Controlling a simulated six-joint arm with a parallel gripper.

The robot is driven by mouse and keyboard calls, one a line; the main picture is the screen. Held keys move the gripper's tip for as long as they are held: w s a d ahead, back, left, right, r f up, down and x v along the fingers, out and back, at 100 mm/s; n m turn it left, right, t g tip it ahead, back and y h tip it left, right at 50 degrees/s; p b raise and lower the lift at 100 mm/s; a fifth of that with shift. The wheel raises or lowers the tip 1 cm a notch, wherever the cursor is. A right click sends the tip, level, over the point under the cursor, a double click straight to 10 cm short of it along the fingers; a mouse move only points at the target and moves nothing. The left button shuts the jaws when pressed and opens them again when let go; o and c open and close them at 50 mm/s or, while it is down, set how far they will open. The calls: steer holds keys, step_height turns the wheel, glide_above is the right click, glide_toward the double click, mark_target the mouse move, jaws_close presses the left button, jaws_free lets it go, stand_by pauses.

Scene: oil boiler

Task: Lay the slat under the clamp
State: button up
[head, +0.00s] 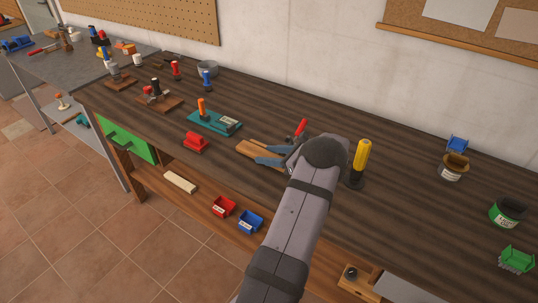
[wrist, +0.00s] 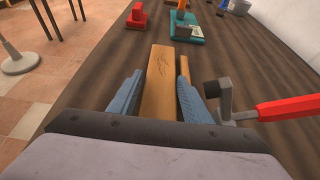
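The wooden slat (wrist: 162,80) is a flat, light brown board with a dark mark on its face. It also shows in the head view (head: 250,147), low over or on the bench. My gripper (wrist: 159,76) has its blue fingers on either side of the slat, and narrow gaps seem to show between them. In the head view my gripper (head: 266,155) points left and my arm hides part of the slat.
A narrow wooden strip (wrist: 184,68) lies along the slat's right side. A red block (head: 195,142) and a teal fixture (head: 215,121) stand to the left. A yellow-handled tool (head: 361,160) stands close to the right. The bench's front edge is near my arm.

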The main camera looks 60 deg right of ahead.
steer(key=shift+d+r, duration=0.15)
steer(key=shift+r+p, duration=0.65)
steer(key=shift+r, duration=0.1)
steer(key=b+v, duration=0.1)
steer(key=v, duration=0.2)
steer(key=b+v, duration=0.1)
steer(key=v, duration=0.2)
steer(key=b+v, duration=0.2)
steer(key=v, duration=0.2)
steer(key=shift+s+f, duration=0.15)
steer(key=shift+f, duration=0.1)
steer(key=shift+v, duration=0.85)
